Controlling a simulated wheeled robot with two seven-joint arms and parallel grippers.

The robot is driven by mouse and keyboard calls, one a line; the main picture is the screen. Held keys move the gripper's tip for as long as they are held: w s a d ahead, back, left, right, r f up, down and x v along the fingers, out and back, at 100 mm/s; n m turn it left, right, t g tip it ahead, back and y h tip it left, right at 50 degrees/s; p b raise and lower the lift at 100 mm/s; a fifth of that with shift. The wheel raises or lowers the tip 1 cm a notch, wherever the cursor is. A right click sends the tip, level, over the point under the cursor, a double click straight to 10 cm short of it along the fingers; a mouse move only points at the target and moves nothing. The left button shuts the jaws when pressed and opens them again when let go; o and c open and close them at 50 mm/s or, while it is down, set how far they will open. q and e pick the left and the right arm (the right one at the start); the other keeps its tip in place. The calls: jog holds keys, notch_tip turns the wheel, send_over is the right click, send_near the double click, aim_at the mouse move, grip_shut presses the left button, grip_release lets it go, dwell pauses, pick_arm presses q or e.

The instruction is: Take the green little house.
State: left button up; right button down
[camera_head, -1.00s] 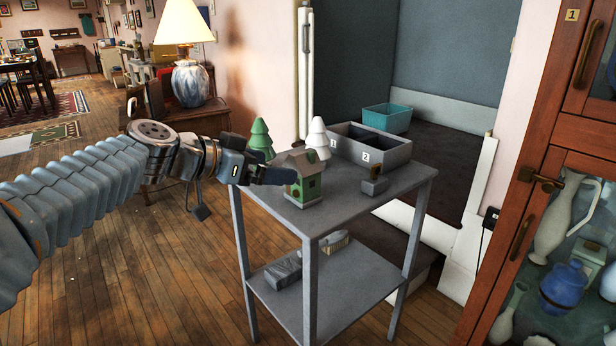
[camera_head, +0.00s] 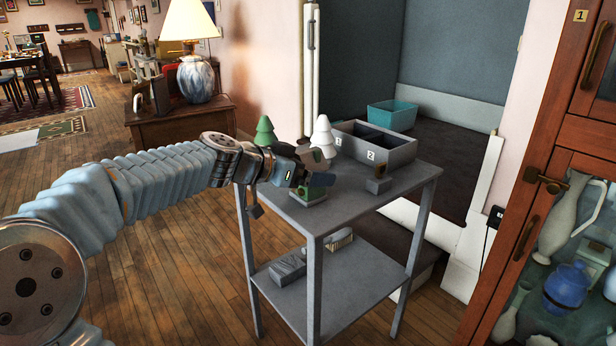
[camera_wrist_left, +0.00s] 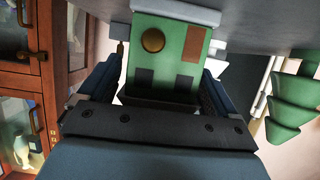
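The green little house (camera_head: 313,192) stands on the top of the grey side table (camera_head: 360,205), mostly covered by my left gripper (camera_head: 308,181) in the head view. In the left wrist view the house (camera_wrist_left: 165,62) appears upside down, showing its green wall, a round gold spot, a brown patch, dark windows and a grey base. My left gripper's fingers (camera_wrist_left: 164,82) are on either side of it, with a narrow gap visible on the left side, so they look open around it. My right gripper is in neither view.
A green tree (camera_head: 264,131) and a white tree (camera_head: 323,137) stand close behind the gripper. A grey divided box (camera_head: 391,152) and a small grey block (camera_head: 378,186) are to the right. Grey items lie on the lower shelf. A glass cabinet (camera_head: 540,215) stands at the right.

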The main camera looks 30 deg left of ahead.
pick_arm(q)
jog(key=c, duration=0.9)
jog(key=shift+c, duration=0.2)
notch_tip(320, 180, up, 18)
jog(key=p, duration=0.4)
jog(key=shift+p, duration=0.35)
